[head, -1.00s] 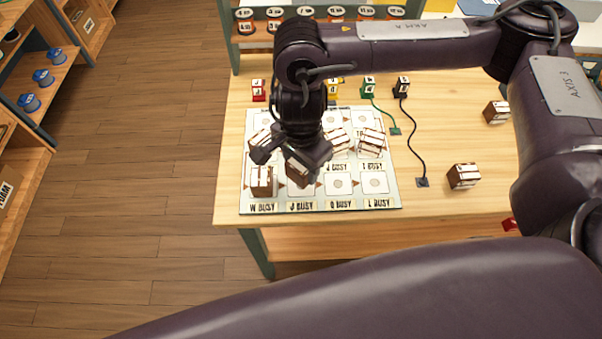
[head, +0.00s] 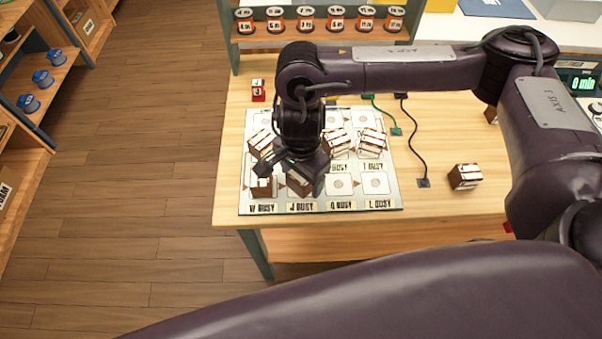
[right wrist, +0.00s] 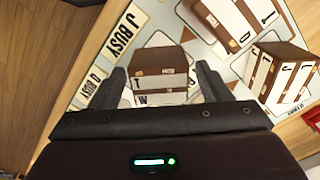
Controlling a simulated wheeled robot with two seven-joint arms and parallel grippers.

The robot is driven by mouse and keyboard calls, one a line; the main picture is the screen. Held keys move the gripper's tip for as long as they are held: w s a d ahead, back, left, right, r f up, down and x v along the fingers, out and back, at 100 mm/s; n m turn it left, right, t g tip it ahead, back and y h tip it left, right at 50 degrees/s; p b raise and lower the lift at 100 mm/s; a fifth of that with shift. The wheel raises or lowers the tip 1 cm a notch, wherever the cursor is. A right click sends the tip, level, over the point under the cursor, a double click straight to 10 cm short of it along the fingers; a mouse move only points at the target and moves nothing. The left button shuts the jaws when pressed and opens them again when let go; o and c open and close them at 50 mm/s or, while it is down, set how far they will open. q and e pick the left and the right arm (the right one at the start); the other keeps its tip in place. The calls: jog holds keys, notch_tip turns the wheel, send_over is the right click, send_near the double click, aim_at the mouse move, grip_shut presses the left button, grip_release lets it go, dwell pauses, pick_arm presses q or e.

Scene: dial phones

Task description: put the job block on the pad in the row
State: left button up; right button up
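My right gripper (head: 290,168) is low over the front row of the white board (head: 390,203). In the head view the block (head: 304,184) shows under the gripper, at the J BUSY pad, partly hidden. I cannot tell whether it touches the board. The Q BUSY pad (head: 339,184) and L BUSY pad (head: 375,183) are bare. My left gripper is not in view.
A similar block (head: 262,188) stands on the W BUSY pad, close left of the gripper. Another block (head: 465,176) stands on the table (head: 440,205) at right, beyond a black cable (head: 413,140).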

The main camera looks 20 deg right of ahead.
jog(key=shift+r, duration=0.25)
notch_tip(320, 180, up, 12)
jog(key=p, duration=0.1)
dwell(0.4)
jog(key=shift+s+f, duration=0.1)
jog(key=shift+f, duration=0.05)
dwell(0.3)
